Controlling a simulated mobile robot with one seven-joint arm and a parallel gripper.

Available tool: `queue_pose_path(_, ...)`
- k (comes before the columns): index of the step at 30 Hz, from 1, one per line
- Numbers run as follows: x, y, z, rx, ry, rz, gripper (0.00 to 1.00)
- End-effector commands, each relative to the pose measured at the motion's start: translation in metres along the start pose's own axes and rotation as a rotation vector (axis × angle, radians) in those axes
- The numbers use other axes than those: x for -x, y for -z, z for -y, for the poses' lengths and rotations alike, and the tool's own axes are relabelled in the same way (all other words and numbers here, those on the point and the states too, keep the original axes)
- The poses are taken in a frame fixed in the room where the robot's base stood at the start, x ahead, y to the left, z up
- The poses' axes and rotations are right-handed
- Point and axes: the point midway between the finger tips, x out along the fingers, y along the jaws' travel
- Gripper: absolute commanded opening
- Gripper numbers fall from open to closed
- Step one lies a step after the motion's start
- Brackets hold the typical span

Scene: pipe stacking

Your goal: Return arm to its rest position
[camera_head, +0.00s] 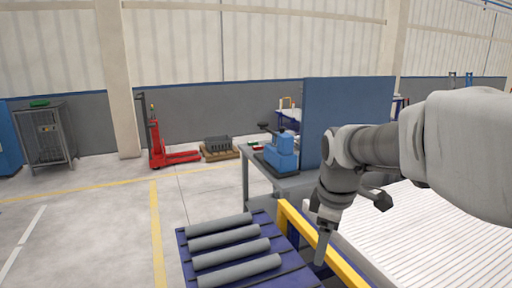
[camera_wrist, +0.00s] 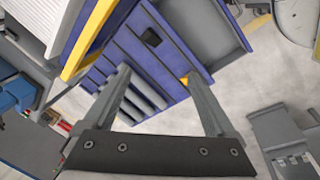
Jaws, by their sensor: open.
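My gripper (camera_head: 321,252) points down at the right of the blue rack, in front of the yellow rail. In the wrist view its two fingers (camera_wrist: 158,76) stand wide apart, with nothing between them. Several grey pipes (camera_head: 235,258) lie side by side on the blue rack (camera_head: 186,256). In the wrist view the pipes (camera_wrist: 148,92) show beyond and between the fingers, apart from them. My arm reaches in from the right and covers part of the scene behind it.
A yellow rail (camera_head: 294,217) runs along the rack's right side. A white slatted surface (camera_head: 430,232) lies to the right. Behind are a grey table with a blue machine (camera_head: 281,155) and a blue panel (camera_head: 345,115). Open floor (camera_head: 95,235) lies left, with a red pallet jack (camera_head: 158,150) farther back.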

Motion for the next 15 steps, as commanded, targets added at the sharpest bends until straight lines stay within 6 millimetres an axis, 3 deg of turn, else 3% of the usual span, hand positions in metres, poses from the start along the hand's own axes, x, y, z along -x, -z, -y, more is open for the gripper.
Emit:
queue_pose_path(1,0.017,-0.004,0.009,-0.067,-0.02,-0.01,0.91)
queue_pose_path(6,0.051,-0.02,0.042,-0.319,-0.069,-0.049,0.91)
queue_pose_path(15,0.089,-0.049,0.1,-0.764,-0.128,-0.154,0.91)
